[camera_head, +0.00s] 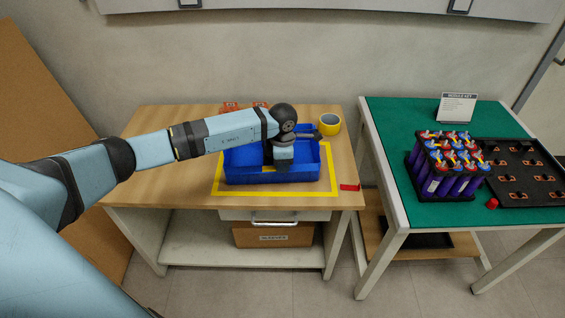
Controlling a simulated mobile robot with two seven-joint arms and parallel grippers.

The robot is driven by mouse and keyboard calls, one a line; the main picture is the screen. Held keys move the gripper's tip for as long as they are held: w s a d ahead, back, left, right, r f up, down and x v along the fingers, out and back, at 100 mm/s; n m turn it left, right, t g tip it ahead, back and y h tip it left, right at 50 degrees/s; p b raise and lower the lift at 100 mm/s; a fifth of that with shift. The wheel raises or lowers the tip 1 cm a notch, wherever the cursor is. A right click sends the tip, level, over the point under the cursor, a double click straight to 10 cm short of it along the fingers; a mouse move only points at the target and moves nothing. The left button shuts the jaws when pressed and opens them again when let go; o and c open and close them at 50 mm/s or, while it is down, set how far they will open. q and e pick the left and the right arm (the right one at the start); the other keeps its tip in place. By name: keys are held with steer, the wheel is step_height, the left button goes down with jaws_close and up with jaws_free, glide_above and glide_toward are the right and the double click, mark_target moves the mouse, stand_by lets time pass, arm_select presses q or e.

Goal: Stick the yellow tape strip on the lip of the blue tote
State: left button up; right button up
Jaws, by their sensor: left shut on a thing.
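The blue tote (245,177) sits on the wooden table, inside a yellow outline marked on the top. My left arm reaches in from the left, and my left gripper (282,168) points down over the tote, right of its middle. My right gripper is not in view.
A yellow round container (329,124) stands behind the tote on the right of the wooden table (165,150). A red piece (349,187) lies near its front right. A green-topped table (395,130) on the right holds a module of purple cells (450,181) and a black tray (505,173).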

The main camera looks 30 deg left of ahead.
arm_select(q)
steer(key=shift+s+f, duration=0.1)
steer(key=shift+f, duration=0.05)
steer(key=o, duration=0.7)
steer(key=shift+o, duration=0.2)
step_height(320, 180, up, 14)
steer(key=shift+f+p, duration=0.1)
steer(key=shift+p, duration=0.2)
